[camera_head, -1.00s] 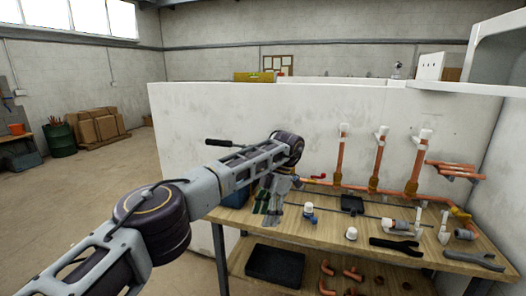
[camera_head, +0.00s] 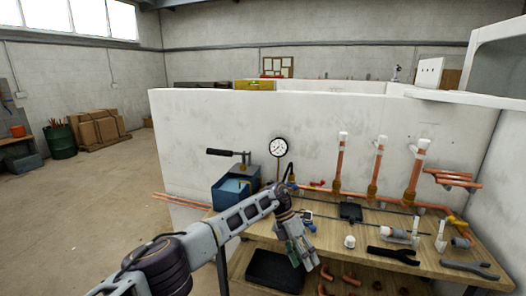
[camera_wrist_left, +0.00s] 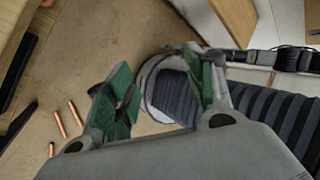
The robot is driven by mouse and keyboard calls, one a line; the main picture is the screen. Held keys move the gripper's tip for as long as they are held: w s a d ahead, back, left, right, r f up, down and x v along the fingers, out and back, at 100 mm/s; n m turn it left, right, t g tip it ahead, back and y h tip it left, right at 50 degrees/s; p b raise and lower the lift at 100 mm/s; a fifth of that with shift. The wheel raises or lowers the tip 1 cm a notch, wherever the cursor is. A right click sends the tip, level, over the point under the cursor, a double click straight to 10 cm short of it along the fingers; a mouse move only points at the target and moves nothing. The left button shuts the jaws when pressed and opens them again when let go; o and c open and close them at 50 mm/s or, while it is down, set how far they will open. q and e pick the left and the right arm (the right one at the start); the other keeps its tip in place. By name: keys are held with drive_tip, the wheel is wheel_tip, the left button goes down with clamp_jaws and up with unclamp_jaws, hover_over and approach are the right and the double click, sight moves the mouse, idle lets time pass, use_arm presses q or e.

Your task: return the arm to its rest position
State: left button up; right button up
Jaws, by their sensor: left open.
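My left arm (camera_head: 235,215) comes in from the lower left and reaches to the front edge of the workbench (camera_head: 440,253). My left gripper (camera_head: 302,258) hangs downward in front of the bench edge, at the left part of the bench. In the left wrist view the green-padded fingers of the left gripper (camera_wrist_left: 158,92) stand apart with nothing between them. My right gripper is not in view.
A blue pump box (camera_head: 232,193) and a pressure gauge (camera_head: 279,147) stand behind the arm. A white cap (camera_head: 349,242), a black wrench (camera_head: 393,255) and copper pipes (camera_head: 373,175) are to the right. A black tray (camera_head: 274,270) is on the lower shelf.

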use_arm(q)
drive_tip(key=d+f+n+t+h+p, duration=0.35)
drive_tip(key=d+n+h+p, duration=0.2)
drive_tip(key=n+h, duration=0.45)
drive_tip(key=w+a+f+n+t+h+p, duration=0.1)
drive_tip(key=w+a+f+n+t+p, duration=0.15)
drive_tip(key=f+n+t, duration=0.45)
drive_tip(key=s+a+f+n+t+y+p, duration=0.25)
drive_tip(key=s+a+f+n+y, duration=0.3)
drive_tip(key=a+f+n, duration=0.45)
drive_tip(key=s+a+f+n+t+y+p, duration=0.2)
drive_tip(key=s+a+f+n+y+p, duration=0.15)
drive_tip(key=s+a+f+n, duration=0.6)
drive_tip(key=s+a+f+n+g+y+p, duration=0.3)
drive_tip(key=s+a+f+n+y, duration=0.15)
drive_tip(key=s+a+f, duration=0.85)
drive_tip(key=s+a+f+n+g+y+p, duration=0.1)
drive_tip(key=s+a, duration=0.4)
drive_tip(key=s, duration=0.8)
drive_tip(key=s+a+f+n+g+y+p, duration=0.1)
drive_tip(key=s+a+g, duration=0.3)
drive_tip(key=s, duration=1)
drive_tip(key=shift+s+a+f+n+g, duration=0.3)
drive_tip(key=shift+a+n+g, duration=0.15)
drive_tip(key=shift+n, duration=0.45)
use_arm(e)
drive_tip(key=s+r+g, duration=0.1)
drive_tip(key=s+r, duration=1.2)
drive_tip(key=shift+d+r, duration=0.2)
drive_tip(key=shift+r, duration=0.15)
